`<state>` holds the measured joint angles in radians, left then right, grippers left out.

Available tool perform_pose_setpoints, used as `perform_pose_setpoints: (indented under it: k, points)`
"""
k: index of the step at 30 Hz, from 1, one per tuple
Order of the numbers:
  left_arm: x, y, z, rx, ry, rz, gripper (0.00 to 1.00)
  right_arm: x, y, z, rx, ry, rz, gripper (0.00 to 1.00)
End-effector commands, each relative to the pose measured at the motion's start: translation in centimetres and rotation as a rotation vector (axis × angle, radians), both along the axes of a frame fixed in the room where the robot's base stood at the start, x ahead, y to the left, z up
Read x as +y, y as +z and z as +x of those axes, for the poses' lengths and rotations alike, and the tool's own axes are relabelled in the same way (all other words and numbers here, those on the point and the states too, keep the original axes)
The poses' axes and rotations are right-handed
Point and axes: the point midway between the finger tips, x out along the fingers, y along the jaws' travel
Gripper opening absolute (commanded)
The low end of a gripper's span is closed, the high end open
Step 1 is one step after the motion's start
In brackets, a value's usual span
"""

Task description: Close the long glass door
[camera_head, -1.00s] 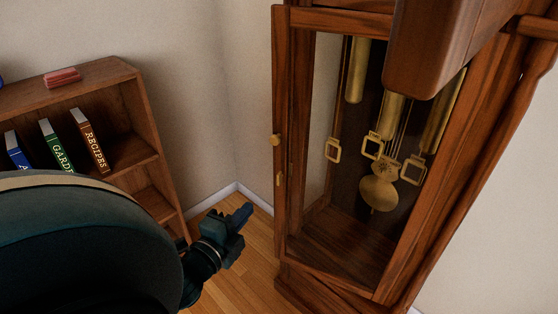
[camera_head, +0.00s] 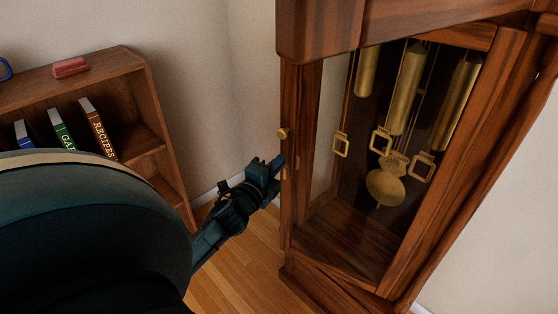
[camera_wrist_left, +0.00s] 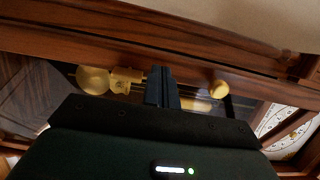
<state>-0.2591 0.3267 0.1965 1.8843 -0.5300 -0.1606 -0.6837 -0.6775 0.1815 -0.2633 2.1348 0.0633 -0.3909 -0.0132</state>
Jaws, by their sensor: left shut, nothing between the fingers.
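The long glass door belongs to a tall wooden clock; its wooden edge stile (camera_head: 291,200) carries a small brass knob (camera_head: 282,133). The door appears to stand ajar, but I cannot tell its exact angle. My left gripper (camera_head: 278,164) is shut and empty, its tips at the stile just below the knob. I cannot tell whether they touch. In the left wrist view the shut fingers (camera_wrist_left: 161,86) point at the wooden frame, with the brass knob (camera_wrist_left: 218,89) to their right. My right gripper is not in view.
Inside the clock hang brass weights (camera_head: 406,88) and a pendulum (camera_head: 385,187). The clock's wooden hood (camera_head: 320,28) overhangs at the top. A bookshelf (camera_head: 160,120) with several books stands at the left. Bare wooden floor (camera_head: 235,275) lies between shelf and clock.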

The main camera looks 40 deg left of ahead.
Motion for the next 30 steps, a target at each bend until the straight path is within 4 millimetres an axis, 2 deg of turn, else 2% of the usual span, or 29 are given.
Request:
perform_pose_setpoints:
  k: [4, 17, 20, 30]
  points:
    - [0.2, 0.0, 0.9, 0.000, 0.000, 0.000, 0.00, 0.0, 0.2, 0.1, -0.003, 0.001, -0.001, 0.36]
    - [0.3, 0.0, 1.4, -0.001, -0.013, 0.001, 0.00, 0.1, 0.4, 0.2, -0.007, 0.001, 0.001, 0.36]
    - [0.5, 0.1, 2.9, -0.002, -0.051, 0.005, 0.00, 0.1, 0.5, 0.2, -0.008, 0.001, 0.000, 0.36]
    - [1.6, -0.1, 10.3, -0.004, -0.246, 0.003, 0.00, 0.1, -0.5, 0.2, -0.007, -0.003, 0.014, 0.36]
